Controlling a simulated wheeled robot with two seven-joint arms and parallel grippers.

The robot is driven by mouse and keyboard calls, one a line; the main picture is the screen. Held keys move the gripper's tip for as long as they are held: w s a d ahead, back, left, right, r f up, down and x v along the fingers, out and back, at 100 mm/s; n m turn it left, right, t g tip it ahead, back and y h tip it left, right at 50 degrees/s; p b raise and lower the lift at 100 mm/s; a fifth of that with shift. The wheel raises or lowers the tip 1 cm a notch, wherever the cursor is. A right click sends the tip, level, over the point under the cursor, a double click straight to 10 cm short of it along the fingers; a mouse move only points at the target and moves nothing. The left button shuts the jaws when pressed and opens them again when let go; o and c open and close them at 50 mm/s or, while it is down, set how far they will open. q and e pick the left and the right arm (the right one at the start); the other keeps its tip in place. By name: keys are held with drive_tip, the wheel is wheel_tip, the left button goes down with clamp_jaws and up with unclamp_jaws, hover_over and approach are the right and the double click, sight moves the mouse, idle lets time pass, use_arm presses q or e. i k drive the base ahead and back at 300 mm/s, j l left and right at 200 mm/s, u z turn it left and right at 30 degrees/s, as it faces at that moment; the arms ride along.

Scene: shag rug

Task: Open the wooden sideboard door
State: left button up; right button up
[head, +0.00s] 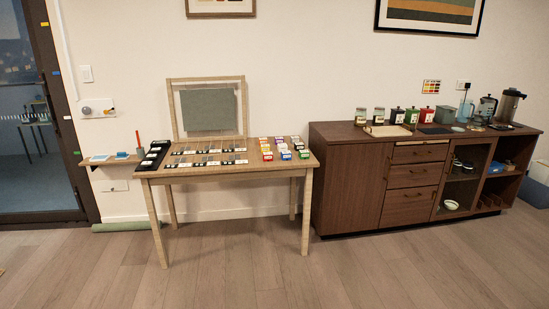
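A dark brown wooden sideboard (400,142) stands against the wall at the right. Its wooden door (352,188) is the plain panel at the left end of the front, and it looks shut. A thin upright handle seems to show near the door's right edge, but it is too small to be sure. Right of the door are several drawers (412,176). Further right is a glass-fronted door (463,180) with bowls behind it, then open shelves. Neither of my grippers shows in the head view.
A light wooden table (230,173) with small colored boxes and dark strips stands left of the sideboard, close to its left end. Jars, a tray (388,131) and jugs stand on the sideboard top. The wooden floor (300,280) in front is clear.

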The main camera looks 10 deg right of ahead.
sight(356, 176)
drive_tip(key=i+l+z, duration=0.15)
drive_tip(key=i+z, duration=0.15)
drive_tip(key=i, duration=0.25)
drive_tip(key=i+z, duration=0.35)
drive_tip(key=i, duration=0.25)
drive_tip(key=i+z, duration=0.3)
drive_tip(key=i, duration=0.3)
drive_tip(key=i+j+z, duration=0.3)
drive_tip(key=i, duration=0.25)
